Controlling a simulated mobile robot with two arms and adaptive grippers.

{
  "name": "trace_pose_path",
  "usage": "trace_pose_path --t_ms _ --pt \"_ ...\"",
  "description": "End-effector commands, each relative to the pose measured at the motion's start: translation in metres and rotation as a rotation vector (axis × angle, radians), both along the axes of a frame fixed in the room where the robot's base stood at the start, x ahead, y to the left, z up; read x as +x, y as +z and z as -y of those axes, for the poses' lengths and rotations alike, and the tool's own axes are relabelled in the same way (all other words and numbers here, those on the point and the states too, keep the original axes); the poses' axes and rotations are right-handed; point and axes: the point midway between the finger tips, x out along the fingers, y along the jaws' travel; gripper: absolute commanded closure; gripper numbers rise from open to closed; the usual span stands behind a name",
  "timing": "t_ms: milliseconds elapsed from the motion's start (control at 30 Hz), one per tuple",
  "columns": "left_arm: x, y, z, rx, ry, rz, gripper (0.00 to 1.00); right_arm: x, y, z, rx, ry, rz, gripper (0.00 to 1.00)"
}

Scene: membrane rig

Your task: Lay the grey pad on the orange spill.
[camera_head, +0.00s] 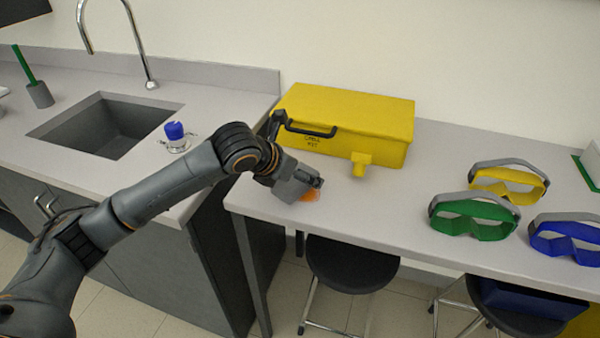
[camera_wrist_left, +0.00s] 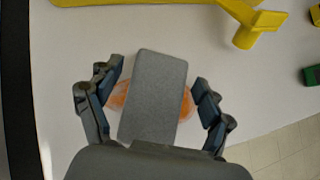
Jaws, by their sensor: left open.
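The grey pad (camera_wrist_left: 156,95) is a flat rounded rectangle in the left wrist view, slightly tilted. It lies across the middle of the orange spill (camera_wrist_left: 119,96), which shows on both sides of it. My left gripper (camera_wrist_left: 158,78) is open, one finger on each side of the pad, with a gap between each finger and the pad. The pad's near end is hidden by the gripper body. In the head view the spill (camera_head: 311,195) shows at the tip of my left gripper (camera_head: 308,186), near the bench's front edge; I cannot make out the pad there. My right gripper is not in view.
A yellow case (camera_head: 365,115) with a yellow tap-like part (camera_head: 361,164) stands behind the spill. Green goggles (camera_head: 474,222), yellow goggles (camera_head: 508,184) and blue goggles (camera_head: 566,240) lie to the right. A sink (camera_head: 105,125) is at left. The bench between case and goggles is clear.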

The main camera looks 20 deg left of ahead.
Motion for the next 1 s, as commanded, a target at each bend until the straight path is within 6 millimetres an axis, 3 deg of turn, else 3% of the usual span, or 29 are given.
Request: trace_pose_path --t_ms 533,1000 --pt "-0.065 0.073 -0.031 0.003 0.001 0.004 0.20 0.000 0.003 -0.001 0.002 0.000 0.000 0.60" --pt "-0.076 0.084 -0.035 0.001 0.001 0.000 0.20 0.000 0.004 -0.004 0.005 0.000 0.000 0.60"
